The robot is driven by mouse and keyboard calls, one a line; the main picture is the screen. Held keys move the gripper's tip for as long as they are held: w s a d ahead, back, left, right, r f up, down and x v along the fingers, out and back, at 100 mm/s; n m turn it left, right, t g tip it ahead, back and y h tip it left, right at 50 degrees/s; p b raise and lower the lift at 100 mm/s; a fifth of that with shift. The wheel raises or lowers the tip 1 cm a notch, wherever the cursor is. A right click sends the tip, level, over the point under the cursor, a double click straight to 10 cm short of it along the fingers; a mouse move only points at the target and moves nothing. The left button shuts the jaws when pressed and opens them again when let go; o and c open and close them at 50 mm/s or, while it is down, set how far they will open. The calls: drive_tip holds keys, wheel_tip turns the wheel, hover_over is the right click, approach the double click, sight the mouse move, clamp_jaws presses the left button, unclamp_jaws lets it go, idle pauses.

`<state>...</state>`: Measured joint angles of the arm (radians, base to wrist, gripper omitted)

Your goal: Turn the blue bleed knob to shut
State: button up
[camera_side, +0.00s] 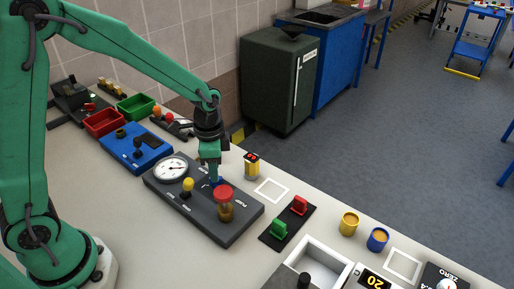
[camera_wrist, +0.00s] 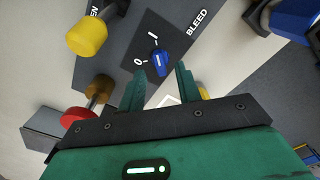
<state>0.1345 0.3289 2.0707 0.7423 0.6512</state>
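The blue bleed knob (camera_wrist: 159,63) sits on the dark grey panel (camera_side: 170,195), beside the marks "0" and "I" and the word BLEED. Its white line seems to point nearer the "I" than the "0". In the side view only a bit of the knob (camera_side: 217,182) shows below my gripper (camera_side: 211,176). In the wrist view my gripper (camera_wrist: 161,74) is open. Its green fingers stand on either side of the knob in the picture, with a gap on both sides. I cannot tell how far above the knob the fingertips are.
On the same panel stand a round gauge (camera_side: 171,168), a yellow-topped lever (camera_side: 188,186) and a red-topped amber post (camera_side: 225,205), close to the knob.

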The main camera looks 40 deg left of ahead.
drive_tip(key=shift+f, duration=1.4)
clamp_jaws()
